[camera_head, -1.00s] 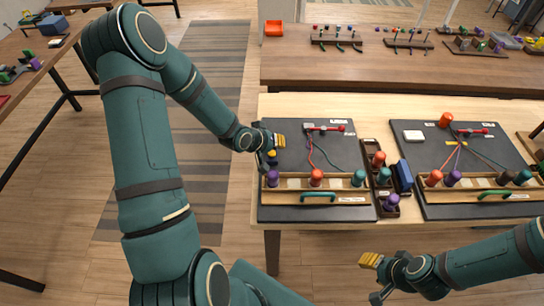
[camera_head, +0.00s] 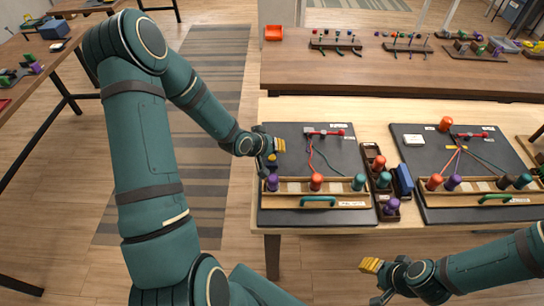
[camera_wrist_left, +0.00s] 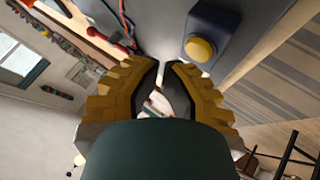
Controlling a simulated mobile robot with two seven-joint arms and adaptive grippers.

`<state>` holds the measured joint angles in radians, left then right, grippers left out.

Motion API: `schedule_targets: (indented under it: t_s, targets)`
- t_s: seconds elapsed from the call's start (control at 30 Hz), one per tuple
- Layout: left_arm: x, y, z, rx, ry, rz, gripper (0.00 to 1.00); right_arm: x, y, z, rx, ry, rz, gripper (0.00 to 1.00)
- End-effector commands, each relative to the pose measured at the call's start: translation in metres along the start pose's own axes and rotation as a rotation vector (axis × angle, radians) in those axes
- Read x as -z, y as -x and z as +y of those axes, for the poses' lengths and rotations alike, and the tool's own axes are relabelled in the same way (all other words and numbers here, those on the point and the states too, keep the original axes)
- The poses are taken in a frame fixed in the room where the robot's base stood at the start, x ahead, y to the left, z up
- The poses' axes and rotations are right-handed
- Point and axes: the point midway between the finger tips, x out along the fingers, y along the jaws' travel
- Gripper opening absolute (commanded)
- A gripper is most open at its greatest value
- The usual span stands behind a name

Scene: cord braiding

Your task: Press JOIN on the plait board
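The near-left plait board (camera_head: 285,214) is a dark panel with a wooden rail of coloured bobbins: purple (camera_head: 272,182), orange (camera_head: 316,182) and teal (camera_head: 358,183). A red and a teal cord run up to a clamp at its top. A yellow button (camera_wrist_left: 202,47) on a dark blue box shows in the left wrist view, apart from my left fingertips. Any lettering on it is unreadable. My left gripper (camera_head: 279,145) is over the board's left edge; in the wrist view its ridged yellow fingers (camera_wrist_left: 164,66) nearly meet at the tips. My right gripper (camera_head: 371,266) is off the table's front edge.
A dark rack (camera_head: 379,165) with bobbins and a blue block (camera_head: 403,180) stand right of the board. A second plait board (camera_head: 440,213) lies further right.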

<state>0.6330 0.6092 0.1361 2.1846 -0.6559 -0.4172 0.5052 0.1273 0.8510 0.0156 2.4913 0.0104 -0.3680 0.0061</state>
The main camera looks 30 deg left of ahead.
Motion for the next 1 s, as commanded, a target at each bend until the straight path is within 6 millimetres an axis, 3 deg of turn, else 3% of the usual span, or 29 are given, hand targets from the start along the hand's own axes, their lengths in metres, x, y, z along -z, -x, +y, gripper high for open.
schedule_targets:
  t_s: [1.0]
  targets:
    - [-0.0042,-0.006,-0.0043,0.0,0.0,0.0,0.0,-0.0008,-0.0066,0.0025,0.0,0.0,0.0,0.47]
